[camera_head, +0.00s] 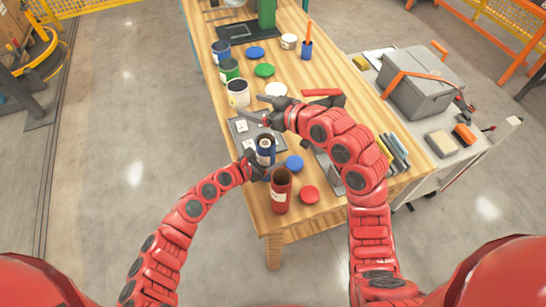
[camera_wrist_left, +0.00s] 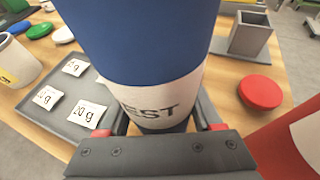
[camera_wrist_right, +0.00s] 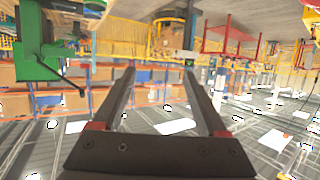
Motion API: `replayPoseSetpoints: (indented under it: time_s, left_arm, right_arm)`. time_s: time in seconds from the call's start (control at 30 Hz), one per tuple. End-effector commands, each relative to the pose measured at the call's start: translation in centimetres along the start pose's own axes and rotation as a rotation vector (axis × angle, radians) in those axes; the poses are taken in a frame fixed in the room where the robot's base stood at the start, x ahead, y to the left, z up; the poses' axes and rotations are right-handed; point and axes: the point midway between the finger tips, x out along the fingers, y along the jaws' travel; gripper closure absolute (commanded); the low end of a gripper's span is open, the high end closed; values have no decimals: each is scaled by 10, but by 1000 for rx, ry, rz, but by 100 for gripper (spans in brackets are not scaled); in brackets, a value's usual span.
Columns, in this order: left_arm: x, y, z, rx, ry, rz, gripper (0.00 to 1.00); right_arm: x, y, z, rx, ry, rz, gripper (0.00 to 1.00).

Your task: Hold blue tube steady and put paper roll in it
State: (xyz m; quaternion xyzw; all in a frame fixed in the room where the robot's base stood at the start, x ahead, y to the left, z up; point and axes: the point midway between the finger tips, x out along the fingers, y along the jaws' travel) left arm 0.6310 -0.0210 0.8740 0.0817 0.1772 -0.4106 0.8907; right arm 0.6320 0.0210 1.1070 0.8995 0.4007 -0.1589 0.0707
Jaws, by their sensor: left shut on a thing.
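The blue tube (camera_head: 265,154) stands upright near the front left of the wooden table, beside a grey tray. It has a white label with dark letters, seen close in the left wrist view (camera_wrist_left: 140,45). My left gripper (camera_head: 258,168) is shut on it, a finger on each side of the label. A pale ring with a dark centre shows at the tube's top; I cannot tell whether this is the paper roll. No separate paper roll is clear. My right gripper (camera_head: 254,107) is above the tray, beyond the tube; its fingers (camera_wrist_right: 158,98) are apart and empty.
A red tube (camera_head: 281,190) stands just in front of the blue tube, with a red lid (camera_head: 309,195) and a blue lid (camera_head: 295,163) near. Several paint cans, such as the white one (camera_head: 238,94), stand behind.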

Motion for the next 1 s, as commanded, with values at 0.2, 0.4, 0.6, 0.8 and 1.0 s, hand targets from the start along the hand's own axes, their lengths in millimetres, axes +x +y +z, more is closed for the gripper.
replayPoseSetpoints:
  time_s: [0.2,0.4,0.6,0.8,1.0]
  left_arm:
    - [0,0,0,0,0,0,89]
    - [0,0,0,0,0,0,89]
    - [0,0,0,0,0,0,89]
    - [0,0,0,0,0,0,89]
    - [0,0,0,0,0,0,89]
  right_arm:
    - [-2,0,0,0,0,1,24]
    - [-28,2,0,3,2,4,24]
    - [-72,2,1,5,1,4,24]
    - [-106,1,0,3,3,2,24]
    - [-119,0,0,0,0,0,24]
